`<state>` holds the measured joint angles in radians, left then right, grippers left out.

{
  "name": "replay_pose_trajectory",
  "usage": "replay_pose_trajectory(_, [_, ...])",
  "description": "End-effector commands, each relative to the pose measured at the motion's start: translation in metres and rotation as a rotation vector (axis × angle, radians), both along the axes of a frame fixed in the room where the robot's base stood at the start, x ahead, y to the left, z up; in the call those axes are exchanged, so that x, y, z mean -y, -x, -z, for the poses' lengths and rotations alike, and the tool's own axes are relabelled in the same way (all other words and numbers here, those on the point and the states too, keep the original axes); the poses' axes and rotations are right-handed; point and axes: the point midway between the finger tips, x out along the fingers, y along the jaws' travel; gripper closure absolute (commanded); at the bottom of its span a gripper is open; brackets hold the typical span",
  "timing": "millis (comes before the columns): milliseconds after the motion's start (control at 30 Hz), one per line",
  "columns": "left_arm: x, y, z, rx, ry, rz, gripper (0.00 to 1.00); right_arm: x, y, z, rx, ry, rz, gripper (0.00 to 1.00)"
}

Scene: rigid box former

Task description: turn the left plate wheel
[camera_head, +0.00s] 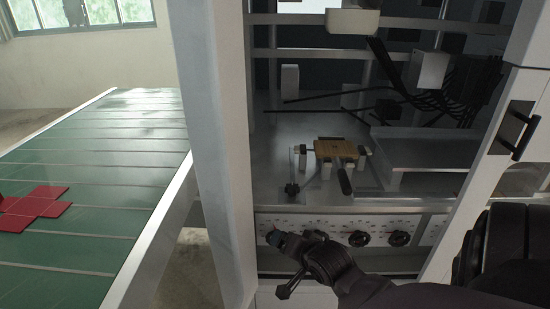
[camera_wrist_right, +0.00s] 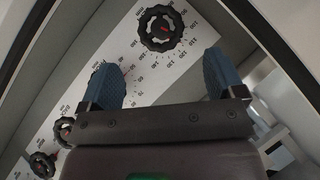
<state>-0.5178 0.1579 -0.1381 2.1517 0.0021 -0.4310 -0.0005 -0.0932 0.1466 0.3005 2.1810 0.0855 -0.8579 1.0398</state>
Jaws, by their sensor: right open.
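A white panel with printed scales carries a row of black hand wheels under the machine's opening. The wheel at the panel's left end, which I take as the left plate wheel (camera_wrist_right: 160,28), is black, round and knobbed with a red mark at its centre. My left gripper is not in view.
More wheels sit along the panel, including one (camera_head: 358,238) and another (camera_head: 398,238) to the right of my gripper. A wooden block (camera_head: 336,149) sits in the machine above. A grey post (camera_head: 212,150) stands left, beside a green conveyor (camera_head: 90,165) with red card (camera_head: 35,205).

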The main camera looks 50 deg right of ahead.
Motion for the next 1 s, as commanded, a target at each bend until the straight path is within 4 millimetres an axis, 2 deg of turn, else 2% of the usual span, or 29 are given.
replay_pose_trajectory(33, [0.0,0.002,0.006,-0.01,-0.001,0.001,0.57,0.003,-0.007,0.009,-0.007,0.002,-0.001,0.12])
replay_pose_trajectory(233, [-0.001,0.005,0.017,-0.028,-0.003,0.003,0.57,0.013,-0.033,0.03,-0.008,0.004,-0.002,0.12])
replay_pose_trajectory(500, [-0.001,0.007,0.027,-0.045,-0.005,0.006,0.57,0.023,-0.061,0.048,-0.006,0.004,-0.002,0.12])
replay_pose_trajectory(700, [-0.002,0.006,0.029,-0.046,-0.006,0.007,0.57,0.026,-0.069,0.051,-0.003,0.004,-0.002,0.12])
replay_pose_trajectory(967, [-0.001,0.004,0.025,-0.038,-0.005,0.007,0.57,0.026,-0.07,0.05,-0.001,0.004,-0.002,0.12])
replay_pose_trajectory(1000, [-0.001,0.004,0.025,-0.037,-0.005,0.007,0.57,0.026,-0.069,0.05,-0.001,0.005,-0.002,0.17])
